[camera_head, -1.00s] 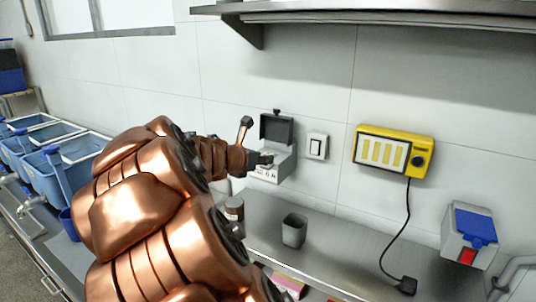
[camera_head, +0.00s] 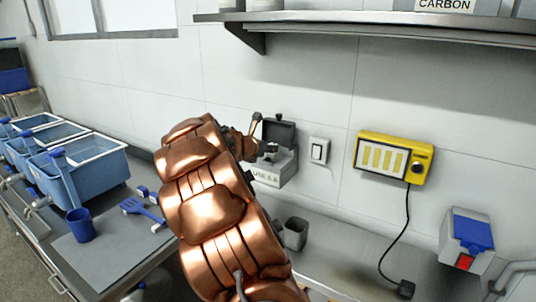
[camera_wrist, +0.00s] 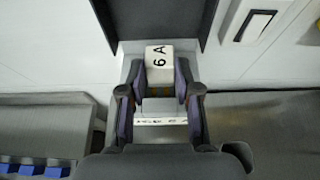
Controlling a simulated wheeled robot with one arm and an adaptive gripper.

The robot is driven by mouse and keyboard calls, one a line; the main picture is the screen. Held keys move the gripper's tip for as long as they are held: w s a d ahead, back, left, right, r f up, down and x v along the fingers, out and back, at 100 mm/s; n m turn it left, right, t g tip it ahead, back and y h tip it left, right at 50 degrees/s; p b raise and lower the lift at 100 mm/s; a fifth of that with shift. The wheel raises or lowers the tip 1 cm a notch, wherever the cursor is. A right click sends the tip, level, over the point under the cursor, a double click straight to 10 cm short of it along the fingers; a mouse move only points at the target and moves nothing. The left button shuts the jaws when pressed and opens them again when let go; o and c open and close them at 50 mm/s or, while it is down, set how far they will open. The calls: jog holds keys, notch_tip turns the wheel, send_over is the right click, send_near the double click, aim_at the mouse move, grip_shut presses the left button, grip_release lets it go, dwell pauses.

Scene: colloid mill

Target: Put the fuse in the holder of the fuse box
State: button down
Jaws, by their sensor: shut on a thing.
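The fuse box (camera_head: 277,173) is a light grey box on the wall with a label on its front. Its dark lid (camera_head: 279,132) stands open, and the lid's lower part also shows in the wrist view (camera_wrist: 160,18). My gripper (camera_wrist: 163,78) is shut on the white fuse (camera_wrist: 158,62), marked "6 A", between its two dark fingers. In the head view my gripper (camera_head: 268,150) is at the box's open top, in front of the lid. The holder is hidden behind the fuse and fingers, so I cannot tell whether the fuse touches it.
A white switch (camera_head: 319,150) and a yellow device (camera_head: 394,158) are on the wall to the right. A grey cup (camera_head: 295,233) stands on the counter below. A shelf (camera_head: 400,24) juts out above. Blue bins (camera_head: 85,170) and a blue cup (camera_head: 80,225) are at left.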

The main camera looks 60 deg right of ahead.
aim_at(270, 155)
jog(key=shift+w+d+f, duration=0.1)
jog(key=shift+d+f, duration=0.05)
jog(key=shift+d, duration=0.15)
jog(key=shift+f+p, duration=0.3)
jog(key=shift+f, duration=1.35)
jog(key=shift+f, duration=0.2)
jog(key=c, duration=0.8)
grip_release()
jog(key=shift+r, duration=0.15)
jog(key=shift+a+r, duration=0.1)
jog(key=shift+a, duration=0.05)
jog(key=b+v, duration=0.2)
jog(key=v, duration=1)
jog(key=shift+b, duration=0.3)
jog(key=shift+w, duration=0.1)
